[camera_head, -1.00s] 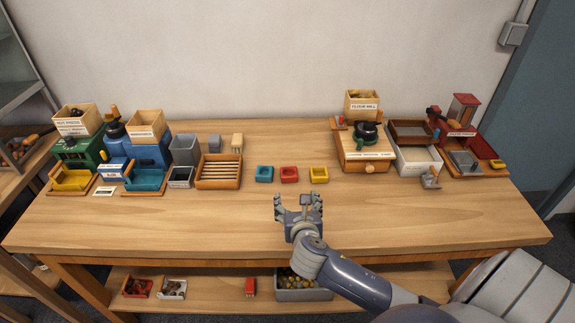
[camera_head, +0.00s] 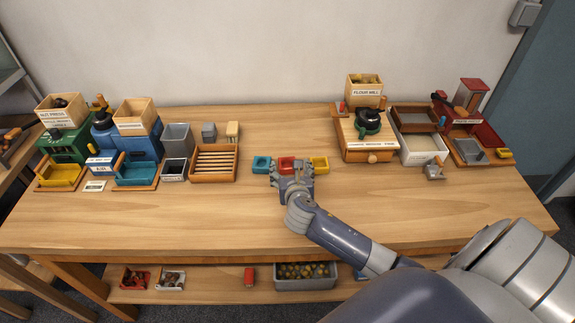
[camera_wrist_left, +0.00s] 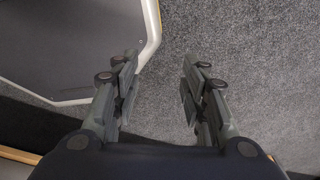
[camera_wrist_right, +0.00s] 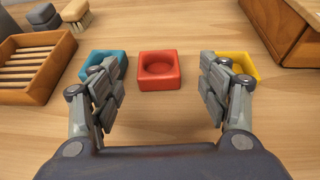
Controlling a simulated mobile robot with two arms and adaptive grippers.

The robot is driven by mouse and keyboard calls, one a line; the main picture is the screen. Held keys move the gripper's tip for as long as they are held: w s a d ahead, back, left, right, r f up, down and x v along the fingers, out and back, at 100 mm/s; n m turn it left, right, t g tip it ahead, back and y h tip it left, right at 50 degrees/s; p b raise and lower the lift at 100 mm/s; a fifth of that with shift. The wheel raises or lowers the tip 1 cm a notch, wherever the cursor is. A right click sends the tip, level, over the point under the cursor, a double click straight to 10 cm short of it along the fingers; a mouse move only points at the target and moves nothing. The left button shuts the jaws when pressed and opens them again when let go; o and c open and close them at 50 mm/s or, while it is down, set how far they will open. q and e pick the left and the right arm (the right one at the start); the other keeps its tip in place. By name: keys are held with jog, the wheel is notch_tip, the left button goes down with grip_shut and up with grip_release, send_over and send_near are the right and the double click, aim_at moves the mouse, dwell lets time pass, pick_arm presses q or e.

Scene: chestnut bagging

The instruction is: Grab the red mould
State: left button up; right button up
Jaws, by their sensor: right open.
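The red mould (camera_head: 287,163) is a small square block with a round hollow, lying on the table. In the right wrist view the red mould (camera_wrist_right: 158,70) sits midway between the fingers and a little beyond their tips. My right gripper (camera_head: 291,168) is open and empty, just in front of the red mould; it also shows in the right wrist view (camera_wrist_right: 160,85). The blue mould (camera_wrist_right: 103,65) and the yellow mould (camera_wrist_right: 239,66) stand at either side, each partly hidden by a finger. My left gripper (camera_wrist_left: 157,75) is open and empty above grey floor, outside the head view.
A slatted wooden tray (camera_head: 214,163) stands left of the moulds. The flour mill (camera_head: 366,140) stands to the right on its wooden base. A blue machine (camera_head: 128,145) and a green one are at the far left. The table's front strip is clear.

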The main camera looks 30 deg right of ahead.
aim_at(288, 163)
jog(key=x, duration=0.3)
jog(key=shift+w+f, duration=0.25)
jog(key=shift+w+d+f, duration=0.15)
jog(key=shift+w, duration=0.15)
jog(key=shift+w+d+f, duration=0.1)
pick_arm(q)
jog(key=shift+w+d+r, duration=0.3)
jog(key=shift+w+d, duration=0.05)
jog(key=shift+w, duration=0.25)
pick_arm(e)
jog(key=c, duration=1.2)
